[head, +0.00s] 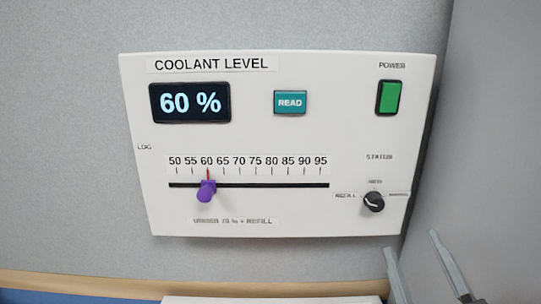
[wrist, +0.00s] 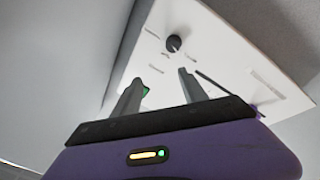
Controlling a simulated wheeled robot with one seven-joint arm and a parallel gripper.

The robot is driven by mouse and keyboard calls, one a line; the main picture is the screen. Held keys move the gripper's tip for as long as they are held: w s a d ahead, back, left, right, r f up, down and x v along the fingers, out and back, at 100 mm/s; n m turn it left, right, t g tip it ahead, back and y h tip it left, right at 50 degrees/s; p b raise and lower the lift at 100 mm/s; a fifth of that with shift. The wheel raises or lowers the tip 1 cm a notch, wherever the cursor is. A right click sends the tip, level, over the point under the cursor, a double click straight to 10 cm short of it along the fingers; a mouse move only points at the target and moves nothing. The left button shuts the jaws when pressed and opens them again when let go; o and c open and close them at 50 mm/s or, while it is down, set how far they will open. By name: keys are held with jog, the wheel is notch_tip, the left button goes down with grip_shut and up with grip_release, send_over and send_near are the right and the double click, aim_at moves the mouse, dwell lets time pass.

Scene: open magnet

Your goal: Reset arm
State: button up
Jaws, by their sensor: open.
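My gripper shows in the head view at the lower right, its two fingers (head: 421,265) apart with nothing between them. It is below and in front of the white coolant panel (head: 300,140). In the wrist view my gripper (wrist: 160,82) is open, pointing toward the panel (wrist: 215,50). The black status knob (head: 373,202) is on the panel's lower right; it also shows in the wrist view (wrist: 173,43). The purple slider handle (head: 206,191) has its red pointer at 60. The display (head: 190,102) reads 60 %.
A teal READ button (head: 290,102) and a green power switch (head: 389,98) are on the panel's upper part. A grey side wall (head: 490,150) stands close on the right. A white edge (head: 270,299) shows at the bottom, over a blue surface (head: 80,292).

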jog(key=s+f+m+g, duration=0.3)
jog(key=s+f+m, duration=0.1)
jog(key=s+f, duration=0.8)
jog(key=s+f+m+g, duration=0.3)
jog(key=s+f, duration=0.9)
jog(key=s, duration=0.7)
jog(key=shift+a+f+m+g+y, duration=0.3)
jog(key=shift+f+m+g+y, duration=0.1)
jog(key=shift+m, duration=0.2)
jog(key=shift+s, duration=0.1)
